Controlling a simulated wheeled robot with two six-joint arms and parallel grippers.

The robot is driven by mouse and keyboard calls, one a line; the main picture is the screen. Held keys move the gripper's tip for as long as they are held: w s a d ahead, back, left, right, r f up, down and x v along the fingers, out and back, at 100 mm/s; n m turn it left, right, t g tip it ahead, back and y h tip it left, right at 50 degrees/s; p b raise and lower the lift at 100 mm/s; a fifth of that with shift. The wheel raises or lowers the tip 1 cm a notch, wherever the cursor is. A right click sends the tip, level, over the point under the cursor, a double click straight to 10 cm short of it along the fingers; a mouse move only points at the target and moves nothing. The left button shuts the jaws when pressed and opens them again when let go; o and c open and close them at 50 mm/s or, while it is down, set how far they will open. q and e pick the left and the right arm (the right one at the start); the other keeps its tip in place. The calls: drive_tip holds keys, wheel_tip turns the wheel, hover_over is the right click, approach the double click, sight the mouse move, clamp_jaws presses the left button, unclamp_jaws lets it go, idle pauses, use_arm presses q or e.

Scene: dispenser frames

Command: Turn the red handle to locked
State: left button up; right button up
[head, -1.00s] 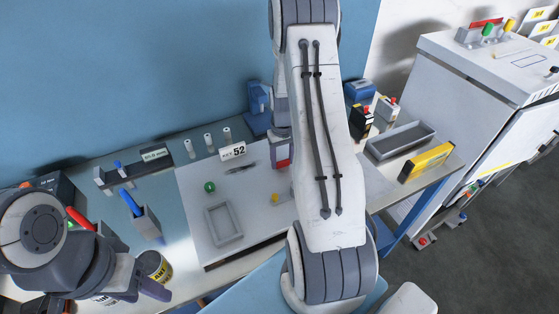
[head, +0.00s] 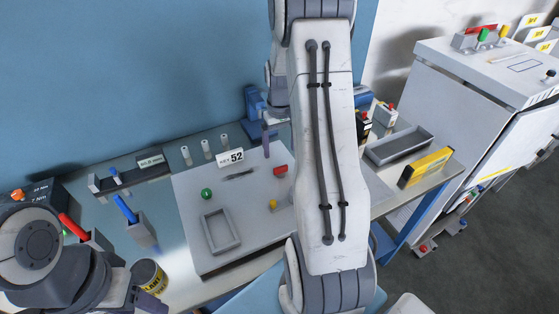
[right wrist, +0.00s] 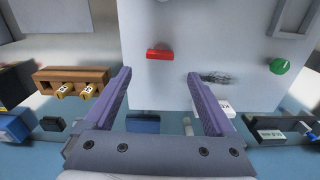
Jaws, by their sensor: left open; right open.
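The red handle (head: 281,171) sits on the right part of the pale panel (head: 190,205) in the head view, just left of my right arm. In the right wrist view the red handle (right wrist: 159,54) lies crosswise, beyond and between the two purple fingertips. My right gripper (right wrist: 158,75) is open and empty, apart from the handle; in the head view my arm hides most of it, with a purple finger showing beyond the handle. A lock marking cannot be read.
The panel also carries a green knob (head: 206,194), a yellow knob (head: 273,204) and a grey rectangular frame (head: 221,232). A grey tray (head: 399,145) and a yellow box (head: 426,166) lie right of my arm.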

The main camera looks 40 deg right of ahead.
drive_tip(key=shift+r, duration=1.5)
drive_tip(key=shift+w+a, duration=0.1)
drive_tip(key=s+a+r+n+b, duration=0.1)
drive_tip(key=a+r+n, duration=0.1)
drive_tip(key=a, duration=0.9)
drive_tip(key=s+a+r+n, duration=0.2)
drive_tip(key=a+r+n, duration=0.1)
drive_tip(key=a, duration=0.7)
drive_tip(key=s+a+n, duration=0.2)
drive_tip(key=s+a, duration=0.5)
drive_tip(key=s, duration=0.2)
drive_tip(key=s+a+n+y, duration=0.1)
drive_tip(key=s+a+n, duration=0.2)
drive_tip(key=s+a, duration=0.4)
drive_tip(key=s, duration=0.2)
drive_tip(key=shift+s+n+b, duration=0.3)
drive_tip(key=shift+s, duration=0.05)
drive_tip(key=shift+r, duration=0.1)
